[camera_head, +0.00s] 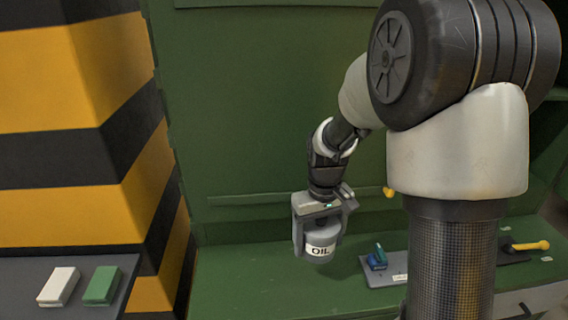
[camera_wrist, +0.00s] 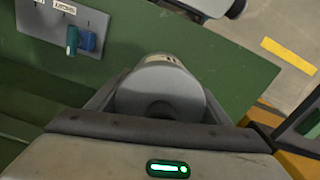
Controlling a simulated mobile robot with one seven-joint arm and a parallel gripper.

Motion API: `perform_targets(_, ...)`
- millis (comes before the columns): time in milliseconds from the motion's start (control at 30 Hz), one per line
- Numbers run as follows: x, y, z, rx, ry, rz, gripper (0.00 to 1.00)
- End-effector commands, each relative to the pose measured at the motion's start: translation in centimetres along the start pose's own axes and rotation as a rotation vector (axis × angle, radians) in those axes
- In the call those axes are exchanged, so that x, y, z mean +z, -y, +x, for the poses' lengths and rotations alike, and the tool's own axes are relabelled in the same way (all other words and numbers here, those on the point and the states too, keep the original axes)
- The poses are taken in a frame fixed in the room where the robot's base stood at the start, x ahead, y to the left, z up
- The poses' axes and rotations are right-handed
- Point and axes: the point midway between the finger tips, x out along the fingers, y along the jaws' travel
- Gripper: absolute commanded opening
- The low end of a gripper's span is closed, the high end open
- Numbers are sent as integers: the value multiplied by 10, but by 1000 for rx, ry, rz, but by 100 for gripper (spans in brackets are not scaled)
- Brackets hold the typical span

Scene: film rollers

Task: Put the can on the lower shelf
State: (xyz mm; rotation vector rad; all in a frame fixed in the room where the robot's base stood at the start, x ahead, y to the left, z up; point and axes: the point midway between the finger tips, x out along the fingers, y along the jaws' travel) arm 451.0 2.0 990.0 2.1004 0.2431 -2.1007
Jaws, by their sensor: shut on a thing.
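The can is a grey cylinder with a white OIL label (camera_head: 320,250). It hangs upright in my gripper (camera_head: 318,228), whose two fingers are closed on its sides. The can (camera_wrist: 160,88) also shows in the wrist view, between the fingers, with its round grey end facing the camera. In the head view, the can is in front of the green back panel and over the left part of a green surface (camera_head: 240,285). I cannot tell the gap between the can and that surface. I cannot tell which surface is the lower shelf.
A yellow-handled tool (camera_head: 528,245) lies farther right. A dark table at lower left holds a white block (camera_head: 58,286) and a green block (camera_head: 102,286). A striped pillar (camera_head: 80,150) stands left.

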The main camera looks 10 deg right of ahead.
Motion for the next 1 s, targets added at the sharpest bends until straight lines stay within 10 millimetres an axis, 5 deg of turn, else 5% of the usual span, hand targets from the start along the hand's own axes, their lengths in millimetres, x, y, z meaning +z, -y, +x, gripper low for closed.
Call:
perform_targets(33, 1, 1, -21, -1, 2, 32, 46)
perform_targets(100, 3, 1, -28, -1, 2, 82, 46)
perform_targets(400, 9, 1, -39, 1, 2, 220, 46)
perform_targets(1000, 22, -1, 11, 1, -4, -43, 46)
